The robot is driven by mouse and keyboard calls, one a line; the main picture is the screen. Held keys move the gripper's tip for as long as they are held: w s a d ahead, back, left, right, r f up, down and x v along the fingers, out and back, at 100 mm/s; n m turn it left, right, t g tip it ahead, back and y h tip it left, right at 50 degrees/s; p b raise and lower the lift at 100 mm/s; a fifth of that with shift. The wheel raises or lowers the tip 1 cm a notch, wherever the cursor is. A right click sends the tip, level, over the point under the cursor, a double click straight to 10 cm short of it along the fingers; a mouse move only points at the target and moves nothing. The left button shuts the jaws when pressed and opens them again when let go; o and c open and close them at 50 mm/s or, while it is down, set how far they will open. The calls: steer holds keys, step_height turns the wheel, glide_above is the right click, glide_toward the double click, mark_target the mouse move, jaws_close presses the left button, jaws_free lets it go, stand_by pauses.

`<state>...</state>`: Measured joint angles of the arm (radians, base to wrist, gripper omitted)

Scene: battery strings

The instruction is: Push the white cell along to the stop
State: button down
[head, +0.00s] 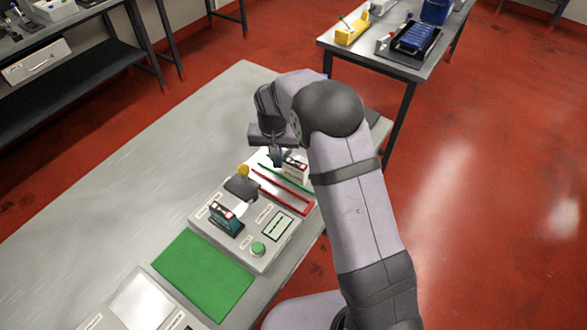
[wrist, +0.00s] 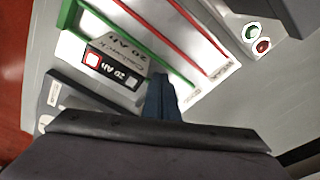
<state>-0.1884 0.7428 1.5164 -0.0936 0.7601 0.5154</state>
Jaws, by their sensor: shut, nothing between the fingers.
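The white cell (head: 295,166) stands beside my gripper (head: 276,158) in the head view, partly hidden by my arm. In the wrist view the white cell (wrist: 122,45) shows its pale body and black end face marked "20 Ah". I cannot say for sure which part is the stop.
Red rails (head: 283,193) run beside the green one on a white plate. A grey panel holds a teal cell (head: 225,219), a yellow-knobbed lever (head: 243,171) and a green button (head: 258,249). A green mat (head: 200,279) lies in front. The left tabletop (head: 130,180) is clear.

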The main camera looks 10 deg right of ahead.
mark_target(295, 171)
steer(key=shift+s+r, duration=0.1)
steer(key=shift+r, duration=0.3)
steer(key=shift+w, duration=0.2)
steer(key=shift+f, duration=0.2)
steer(key=shift+s+f, duration=0.1)
steer(key=shift+f, duration=0.2)
steer(key=shift+s+f, duration=0.1)
steer(key=shift+f, duration=0.05)
steer(key=shift+s+d+b, duration=0.3)
steer(key=shift+s+d, duration=0.25)
steer(key=shift+d, duration=0.15)
steer(key=shift+s+d, duration=0.25)
